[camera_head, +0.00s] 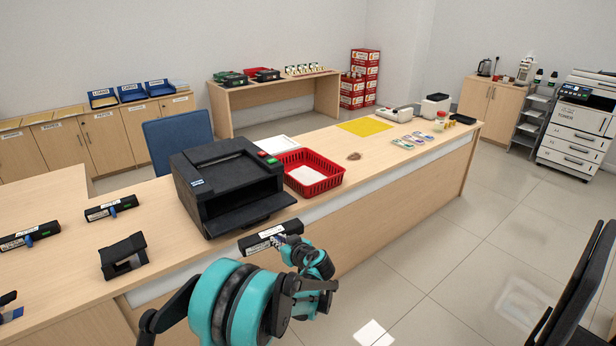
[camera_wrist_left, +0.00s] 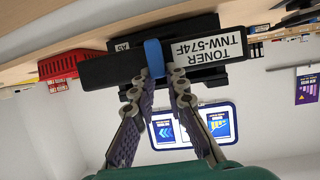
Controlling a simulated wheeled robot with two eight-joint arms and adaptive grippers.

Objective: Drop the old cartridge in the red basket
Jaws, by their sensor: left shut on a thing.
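My left gripper (camera_head: 284,242) is shut on a black toner cartridge (camera_head: 258,240) with a white label. In the left wrist view the cartridge (camera_wrist_left: 110,70) shows a blue tab between the fingertips and the label "TONER TNW-574F". It is held in front of the black printer (camera_head: 220,192), near the counter's front edge. The red basket (camera_head: 322,187) stands on the counter right of the printer, with a white sheet inside. It also shows at the upper left of the left wrist view (camera_wrist_left: 56,70). My right gripper is not in view.
Two more labelled cartridges (camera_head: 112,208) (camera_head: 31,236) and a black open-fronted piece (camera_head: 124,256) lie on the counter left of the printer. A yellow mat (camera_head: 366,127) and a brown patch (camera_head: 354,156) lie beyond the basket. A dark chair (camera_head: 575,295) stands at the right.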

